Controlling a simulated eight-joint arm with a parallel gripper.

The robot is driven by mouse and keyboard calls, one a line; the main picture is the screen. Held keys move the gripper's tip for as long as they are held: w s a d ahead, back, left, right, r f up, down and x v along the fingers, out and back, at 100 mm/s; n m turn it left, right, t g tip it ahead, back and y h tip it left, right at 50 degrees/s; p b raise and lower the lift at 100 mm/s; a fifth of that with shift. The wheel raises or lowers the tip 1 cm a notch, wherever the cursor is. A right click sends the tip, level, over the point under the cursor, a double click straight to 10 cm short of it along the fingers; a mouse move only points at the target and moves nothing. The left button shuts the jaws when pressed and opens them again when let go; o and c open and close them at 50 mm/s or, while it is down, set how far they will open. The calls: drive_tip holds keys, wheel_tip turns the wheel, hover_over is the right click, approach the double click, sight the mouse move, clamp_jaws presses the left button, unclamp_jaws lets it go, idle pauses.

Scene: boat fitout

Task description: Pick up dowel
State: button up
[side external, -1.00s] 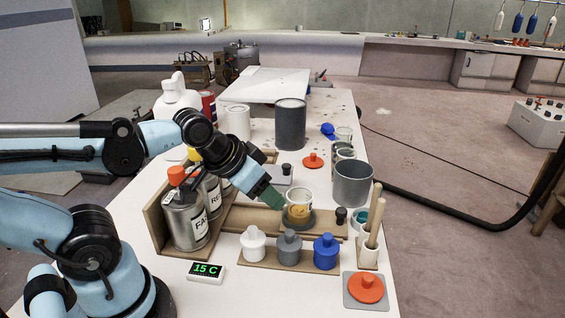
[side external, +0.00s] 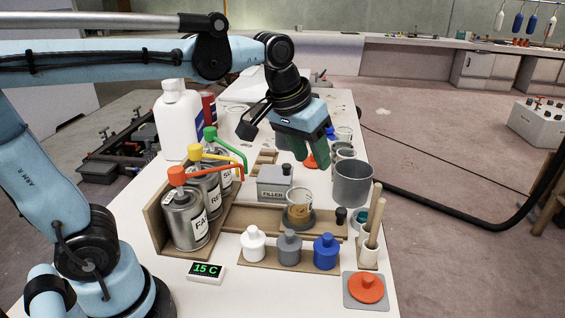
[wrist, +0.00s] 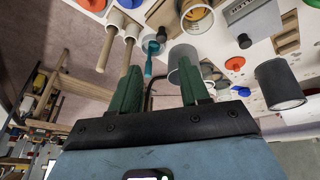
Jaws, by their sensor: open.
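Two pale wooden dowels (side external: 377,212) stand side by side in white cups on a small wooden stand at the right front of the table. The dowels (wrist: 105,52) also show in the wrist view, left of the fingers, with the white cups (wrist: 115,17) at their ends. My gripper (side external: 308,158) is above the table behind the filler box, its green fingers pointing down, up and to the left of the dowels. In the wrist view my gripper (wrist: 160,68) is open, with nothing held between its fingers. One dowel's end appears close beside the left finger there.
A grey metal can (side external: 353,183) stands between my gripper and the dowels. A filler box (side external: 274,184), an open tin (side external: 299,207) and labelled cans with coloured pump tops (side external: 186,218) are nearby. White, grey and blue bottles (side external: 289,247) line the front.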

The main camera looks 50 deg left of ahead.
drive_tip(key=w+d+n+g, duration=0.1)
drive_tip(key=w+d, duration=0.1)
drive_tip(key=w, duration=0.1)
drive_tip(key=w+d+r+g, duration=0.1)
drive_tip(key=w+d, duration=0.2)
drive_tip(key=w, duration=0.1)
drive_tip(key=w+d+n+g, duration=0.1)
drive_tip(key=w+d+g, duration=0.1)
drive_tip(key=w+d, duration=0.1)
drive_tip(key=shift+w+d+r+n, duration=0.2)
drive_tip(key=shift+w+d+n, duration=0.05)
drive_tip(key=shift+n, duration=0.05)
drive_tip(key=shift+w+d+f, duration=0.15)
drive_tip(key=shift+d, duration=0.05)
hover_over(375, 200)
drive_tip(key=f, duration=0.6)
drive_tip(key=shift+w+d+f, duration=0.2)
drive_tip(key=shift+w+f, duration=0.1)
drive_tip(key=shift+f, duration=0.05)
drive_tip(key=f, duration=0.4)
drive_tip(key=shift+a, duration=0.4)
drive_tip(key=shift+f, duration=0.75)
drive_tip(key=shift+c, duration=0.2)
